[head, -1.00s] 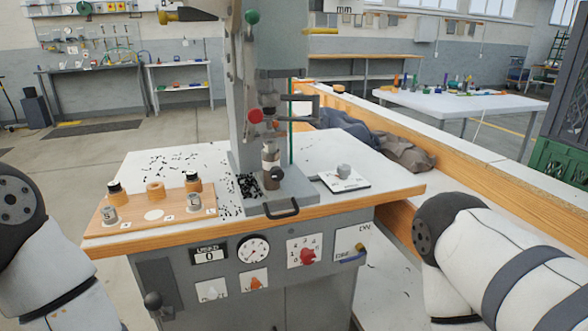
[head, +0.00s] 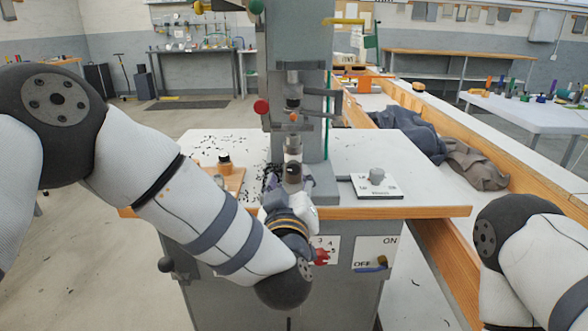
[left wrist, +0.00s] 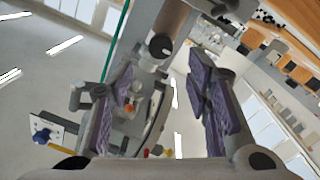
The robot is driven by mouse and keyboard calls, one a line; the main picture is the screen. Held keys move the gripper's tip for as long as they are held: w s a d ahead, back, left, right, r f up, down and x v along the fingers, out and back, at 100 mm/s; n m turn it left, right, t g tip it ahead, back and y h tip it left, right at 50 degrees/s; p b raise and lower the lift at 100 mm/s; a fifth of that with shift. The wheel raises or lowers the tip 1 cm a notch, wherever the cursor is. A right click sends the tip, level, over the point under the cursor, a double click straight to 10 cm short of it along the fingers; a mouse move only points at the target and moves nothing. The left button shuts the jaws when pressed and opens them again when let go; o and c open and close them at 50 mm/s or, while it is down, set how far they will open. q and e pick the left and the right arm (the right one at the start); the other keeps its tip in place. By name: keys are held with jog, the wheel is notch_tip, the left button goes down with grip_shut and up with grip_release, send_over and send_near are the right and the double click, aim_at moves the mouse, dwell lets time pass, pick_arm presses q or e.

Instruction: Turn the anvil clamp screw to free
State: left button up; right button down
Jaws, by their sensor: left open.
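The eyelet press (head: 295,60) stands upright on its bench. The dark round knob (head: 292,171) low on the front of the press, at the anvil, looks like the anvil clamp screw. In the left wrist view a black knob with a pale mark (left wrist: 161,45) shows ahead, between the finger lines. My left gripper (head: 292,194) is just in front of and below the knob, mostly hidden behind its own wrist in the head view. Its purple-padded fingers (left wrist: 165,98) are wide apart with nothing held. Contact with the knob cannot be told. My right gripper is out of view.
Left are a wooden holder (head: 235,182) and scattered black bits. A red ball (head: 261,107) sticks out left of the column. Cloth (head: 420,135) lies behind right.

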aim_at(293, 169)
pick_arm(q)
jog(key=w, duration=0.2)
jog(key=w+f, duration=0.1)
jog(key=w, duration=0.2)
jog(key=shift+w+d+b, duration=0.2)
jog(key=shift+w+b, duration=0.1)
jog(key=shift+b, duration=0.1)
jog(key=shift+w+r, duration=0.2)
jog(key=shift+w, duration=0.3)
grip_shut()
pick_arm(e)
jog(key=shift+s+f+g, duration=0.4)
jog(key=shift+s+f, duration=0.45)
